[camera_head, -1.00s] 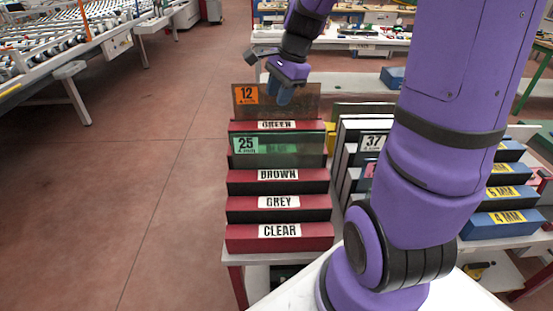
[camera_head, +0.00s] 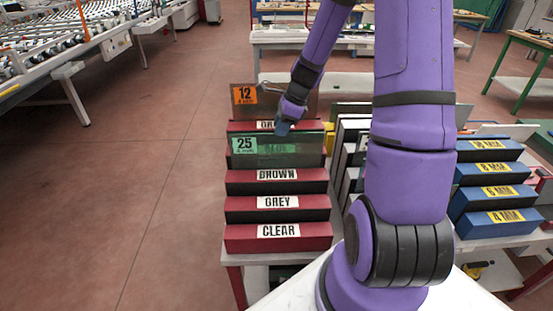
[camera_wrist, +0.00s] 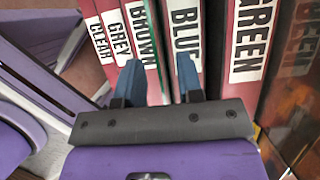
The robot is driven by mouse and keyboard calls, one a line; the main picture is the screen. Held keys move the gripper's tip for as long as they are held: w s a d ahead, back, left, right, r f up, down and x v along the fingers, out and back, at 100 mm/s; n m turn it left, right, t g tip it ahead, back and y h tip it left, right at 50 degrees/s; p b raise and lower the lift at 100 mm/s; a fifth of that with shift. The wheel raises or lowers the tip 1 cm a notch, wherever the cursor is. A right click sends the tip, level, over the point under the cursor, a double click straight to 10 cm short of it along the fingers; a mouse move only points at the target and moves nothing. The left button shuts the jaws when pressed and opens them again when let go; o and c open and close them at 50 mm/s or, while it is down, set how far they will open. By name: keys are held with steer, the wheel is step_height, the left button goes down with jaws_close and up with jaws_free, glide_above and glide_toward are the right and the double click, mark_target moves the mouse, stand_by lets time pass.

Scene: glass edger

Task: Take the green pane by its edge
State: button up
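The green pane (camera_head: 305,148) is a see-through green sheet with a green "25" label. It stands upright in the rack between the BROWN and BLUE bars, and the BLUE label shows dimly through it. My gripper (camera_head: 282,128) is just above the pane's top edge, near its middle. In the wrist view my gripper (camera_wrist: 159,80) is open, with its two blue fingers apart on either side of the gap between the BROWN and BLUE bars.
A brownish pane (camera_head: 244,110) with an orange "12" label stands behind the GREEN bar. A rack with dark and white bars (camera_head: 347,150) stands close on the right, and blue bars (camera_head: 490,200) stand farther right. Open floor (camera_head: 150,190) lies to the left.

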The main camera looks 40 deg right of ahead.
mark_target(274, 139)
steer(key=shift+x, duration=2.65)
steer(key=shift+a, duration=0.2)
jaws_close()
